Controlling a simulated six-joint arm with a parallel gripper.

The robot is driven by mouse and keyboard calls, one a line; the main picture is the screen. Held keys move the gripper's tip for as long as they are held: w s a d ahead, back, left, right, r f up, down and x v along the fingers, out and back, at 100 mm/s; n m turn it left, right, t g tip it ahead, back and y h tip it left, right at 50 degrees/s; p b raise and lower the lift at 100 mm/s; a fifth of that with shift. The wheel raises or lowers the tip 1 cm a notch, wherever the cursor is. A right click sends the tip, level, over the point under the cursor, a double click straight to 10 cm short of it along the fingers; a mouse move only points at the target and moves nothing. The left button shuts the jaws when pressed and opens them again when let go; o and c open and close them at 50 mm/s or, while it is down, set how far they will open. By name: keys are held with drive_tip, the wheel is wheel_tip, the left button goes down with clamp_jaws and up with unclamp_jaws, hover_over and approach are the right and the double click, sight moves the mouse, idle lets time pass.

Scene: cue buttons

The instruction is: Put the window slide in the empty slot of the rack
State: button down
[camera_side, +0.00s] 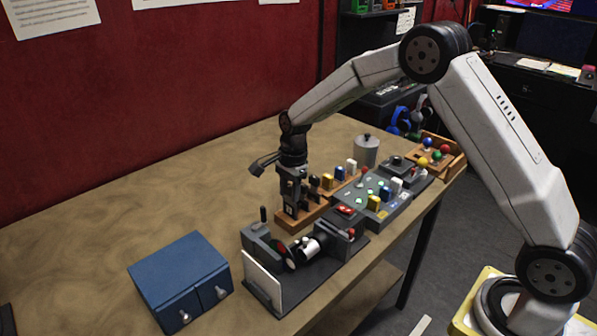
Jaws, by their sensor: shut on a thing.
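My gripper (292,207) points down at the near left end of the wooden rack (318,213). It is shut on a small dark piece, which I take to be the window slide; the fingers hide most of it. The piece is low at the rack, but I cannot tell whether it sits in a slot. Farther along the rack stand dark pieces, then a yellow piece (327,182), a blue piece (340,173) and a white piece (351,166). The empty slot cannot be made out.
In front of the rack stands a grey device with a lens (304,249) and a white panel (263,284). A grey button board (360,207) lies to the right. A blue cabinet (180,272), grey canister (366,150) and wooden ball tray (458,158) stand around.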

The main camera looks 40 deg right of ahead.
drive_tip(key=shift+f, duration=0.75)
idle(0.8)
drive_tip(key=shift+c, duration=1)
unclamp_jaws()
drive_tip(key=shift+o, duration=0.2)
drive_tip(key=shift+o, duration=0.5)
drive_tip(key=shift+r, duration=0.2)
drive_tip(key=shift+r, duration=3.3)
